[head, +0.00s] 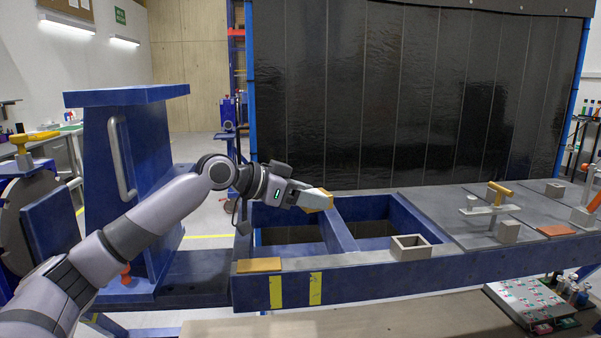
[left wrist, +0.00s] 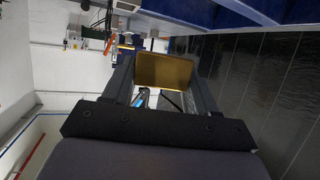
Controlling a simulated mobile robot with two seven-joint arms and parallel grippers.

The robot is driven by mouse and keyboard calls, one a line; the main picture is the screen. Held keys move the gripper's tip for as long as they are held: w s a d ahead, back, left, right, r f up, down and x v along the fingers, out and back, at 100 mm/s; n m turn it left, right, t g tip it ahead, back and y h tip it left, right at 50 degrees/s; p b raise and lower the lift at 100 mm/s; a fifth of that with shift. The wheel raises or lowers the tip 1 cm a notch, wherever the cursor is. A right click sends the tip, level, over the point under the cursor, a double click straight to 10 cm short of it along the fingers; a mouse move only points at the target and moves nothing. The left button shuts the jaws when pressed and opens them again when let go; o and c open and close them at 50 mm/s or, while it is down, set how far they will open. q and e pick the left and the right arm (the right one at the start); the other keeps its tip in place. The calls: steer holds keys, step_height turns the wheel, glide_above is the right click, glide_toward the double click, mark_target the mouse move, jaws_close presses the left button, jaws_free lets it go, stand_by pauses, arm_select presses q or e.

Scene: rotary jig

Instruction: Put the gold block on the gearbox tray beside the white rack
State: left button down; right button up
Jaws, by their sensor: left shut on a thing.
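My left gripper (head: 316,200) is shut on the gold block (head: 322,203) and holds it above the open blue frame, near its middle cross beam. In the left wrist view the gold block (left wrist: 165,70) sits between the two dark fingers (left wrist: 163,85). A white holder (head: 490,209) with an upright post stands on the grey plate at the right; I cannot tell whether it is the white rack. I cannot tell for sure which surface is the gearbox tray. My right gripper is not in view.
The blue frame (head: 340,283) has two open bays. A tan plate (head: 259,265) and an open grey box (head: 411,247) are on its front beam. The grey plate (head: 470,237) carries small blocks and an orange pad (head: 556,231). A black curtain (head: 400,100) hangs behind.

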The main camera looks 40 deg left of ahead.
arm_select(q)
steer(key=s+d+f+n+y, duration=0.1)
steer(key=s+d+f, duration=0.3)
steer(key=d+f, duration=0.2)
steer(key=s+d+f+n+y, duration=0.2)
steer(key=s+d+f, duration=0.1)
steer(key=d+f, duration=0.3)
steer(key=s+d+f+n+t+y, duration=0.1)
steer(key=s+d+f+y, duration=0.1)
steer(key=s+d+f, duration=0.2)
steer(key=d+f, duration=0.3)
steer(key=d, duration=0.3)
steer(key=shift+s, duration=0.35)
